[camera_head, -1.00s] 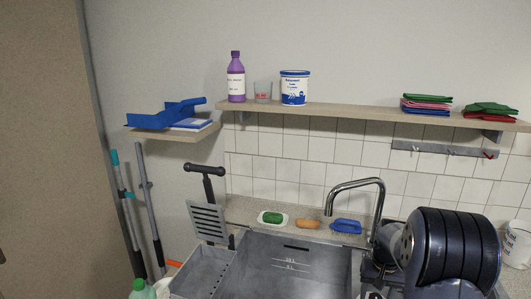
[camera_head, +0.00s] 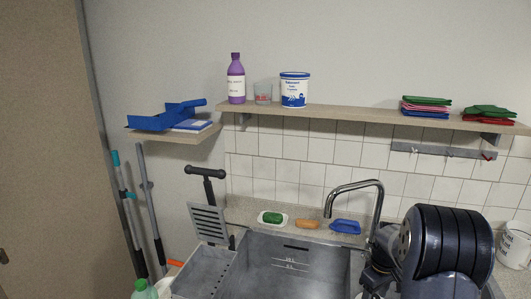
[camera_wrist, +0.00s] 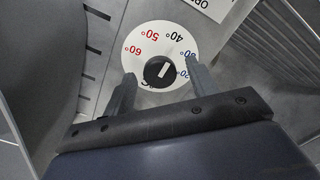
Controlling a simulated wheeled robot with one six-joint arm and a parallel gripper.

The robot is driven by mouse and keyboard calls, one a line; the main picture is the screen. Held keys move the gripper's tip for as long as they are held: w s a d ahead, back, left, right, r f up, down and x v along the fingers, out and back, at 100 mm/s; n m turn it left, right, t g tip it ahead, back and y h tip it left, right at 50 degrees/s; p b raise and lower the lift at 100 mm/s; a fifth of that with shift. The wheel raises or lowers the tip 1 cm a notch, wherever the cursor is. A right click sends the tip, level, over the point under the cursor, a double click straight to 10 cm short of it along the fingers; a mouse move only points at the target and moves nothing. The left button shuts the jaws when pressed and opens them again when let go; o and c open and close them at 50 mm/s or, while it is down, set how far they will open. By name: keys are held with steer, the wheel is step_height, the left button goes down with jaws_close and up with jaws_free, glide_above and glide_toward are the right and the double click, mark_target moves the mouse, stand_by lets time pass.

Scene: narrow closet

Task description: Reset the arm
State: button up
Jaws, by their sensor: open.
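My gripper (camera_wrist: 163,88) shows in the wrist view with its two fingers apart and nothing between them. Beyond the fingertips is a round white temperature dial (camera_wrist: 155,45) with red and blue numbers and a black knob (camera_wrist: 159,71) at its centre. The knob appears between the fingers in the picture; I cannot tell how far off it is. In the head view my dark arm (camera_head: 440,245) fills the lower right, and the gripper is hidden there.
A grey sink (camera_head: 255,270) with a curved tap (camera_head: 352,185) lies left of my arm. A shelf (camera_head: 350,112) above holds a purple bottle (camera_head: 236,80), a white tub (camera_head: 294,90) and folded cloths (camera_head: 425,106). A white bucket (camera_head: 514,245) stands right. Poles (camera_head: 150,205) lean at left.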

steer(key=shift+r, duration=0.5)
steer(key=shift+r, duration=0.1)
